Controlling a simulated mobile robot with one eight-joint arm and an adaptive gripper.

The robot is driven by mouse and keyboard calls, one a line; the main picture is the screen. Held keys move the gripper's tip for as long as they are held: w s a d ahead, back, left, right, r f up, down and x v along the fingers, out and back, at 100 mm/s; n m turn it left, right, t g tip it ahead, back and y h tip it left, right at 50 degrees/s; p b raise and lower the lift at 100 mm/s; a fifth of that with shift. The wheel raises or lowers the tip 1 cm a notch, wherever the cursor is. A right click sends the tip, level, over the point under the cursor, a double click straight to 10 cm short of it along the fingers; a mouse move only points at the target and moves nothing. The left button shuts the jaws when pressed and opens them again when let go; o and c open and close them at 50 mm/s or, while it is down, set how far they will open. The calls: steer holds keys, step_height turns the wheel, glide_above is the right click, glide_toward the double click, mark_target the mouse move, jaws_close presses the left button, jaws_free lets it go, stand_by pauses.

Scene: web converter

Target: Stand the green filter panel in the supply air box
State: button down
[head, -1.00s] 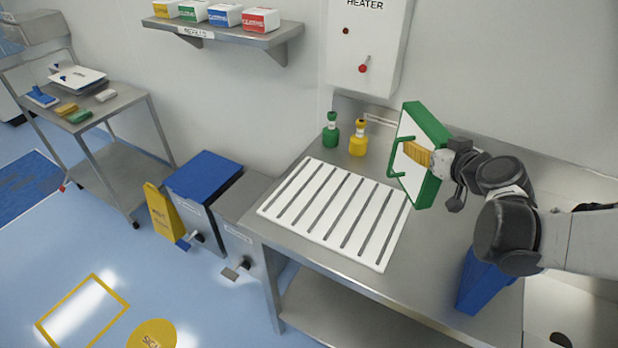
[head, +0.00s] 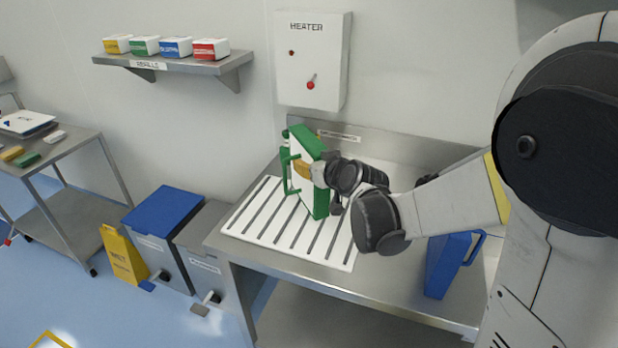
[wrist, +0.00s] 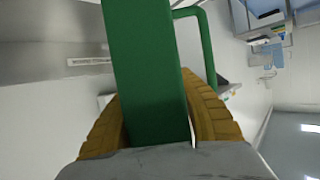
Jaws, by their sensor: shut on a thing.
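The green filter panel (head: 321,201), a green frame with a white face and a green handle, is upright in my gripper (head: 305,170). The yellow fingers are shut on it. No box marked as the supply air box can be made out in these views.
The white slotted rack (head: 262,226) lies on the steel bench (head: 395,292). A blue panel with a handle (head: 447,265) stands at the bench's right. A heater box (head: 314,62) hangs on the wall. A refill shelf (head: 180,66), bins (head: 165,212) and a yellow floor sign (head: 122,255) are left.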

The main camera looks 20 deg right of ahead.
steer(key=shift+f+b, duration=0.8)
steer(key=shift+f, duration=1)
steer(key=shift+f, duration=0.2)
steer(key=c, duration=1)
jaws_free()
steer(key=shift+o, duration=0.2)
steer(key=shift+r, duration=0.15)
steer(key=shift+s+r, duration=0.2)
steer(key=p+v, duration=0.3)
steer(key=v, duration=0.8)
steer(key=shift+s+p, duration=0.3)
steer(key=shift+p, duration=0.1)
